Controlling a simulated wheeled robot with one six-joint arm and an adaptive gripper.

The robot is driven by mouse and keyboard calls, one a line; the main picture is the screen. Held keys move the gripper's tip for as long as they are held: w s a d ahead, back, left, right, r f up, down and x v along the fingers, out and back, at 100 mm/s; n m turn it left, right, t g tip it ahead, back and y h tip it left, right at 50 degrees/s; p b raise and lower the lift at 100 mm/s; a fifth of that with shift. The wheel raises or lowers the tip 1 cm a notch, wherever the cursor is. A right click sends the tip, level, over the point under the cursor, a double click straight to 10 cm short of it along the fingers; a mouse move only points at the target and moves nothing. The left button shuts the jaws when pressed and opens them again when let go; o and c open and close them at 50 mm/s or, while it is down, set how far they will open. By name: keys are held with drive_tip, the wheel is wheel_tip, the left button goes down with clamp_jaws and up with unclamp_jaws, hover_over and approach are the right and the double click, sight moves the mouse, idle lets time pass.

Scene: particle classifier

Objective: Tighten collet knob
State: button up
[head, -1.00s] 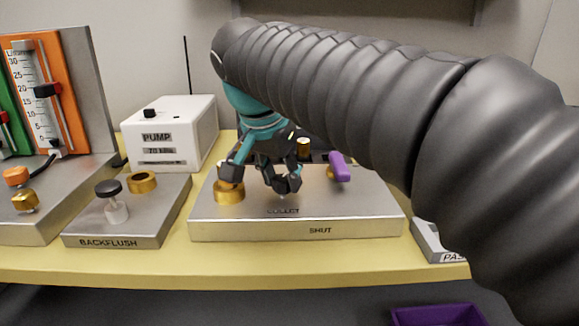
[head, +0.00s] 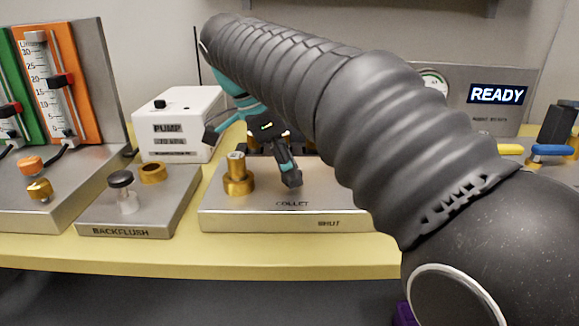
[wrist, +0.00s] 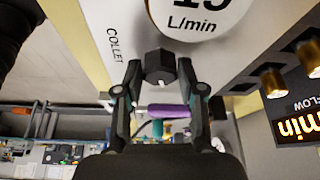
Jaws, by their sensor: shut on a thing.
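My gripper (head: 250,157) is over the metal COLLET plate (head: 340,190) in the head view, tilted, one finger up at the left and one low at the right. In the wrist view my gripper (wrist: 160,72) has its fingertips on both sides of a black faceted knob (wrist: 158,66) and is shut on it. The COLLET label shows left of the knob there. In the head view I cannot make out the knob behind the fingers. A brass fitting (head: 238,177) stands on the plate, left of the lower finger. A purple handle (wrist: 170,110) shows between the fingers in the wrist view.
The BACKFLUSH block (head: 135,212), with a black-capped knob (head: 121,180) and brass ring, is left of the plate. A white PUMP box (head: 182,125) stands behind. A READY display (head: 497,94) is at the right. My arm hides the plate's right part.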

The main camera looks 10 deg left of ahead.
drive_tip(key=shift+w+m+g, duration=0.1)
drive_tip(key=shift+m+g, duration=0.5)
drive_tip(key=shift+m, duration=1)
drive_tip(key=o, duration=1.1)
drive_tip(key=shift+o, duration=0.2)
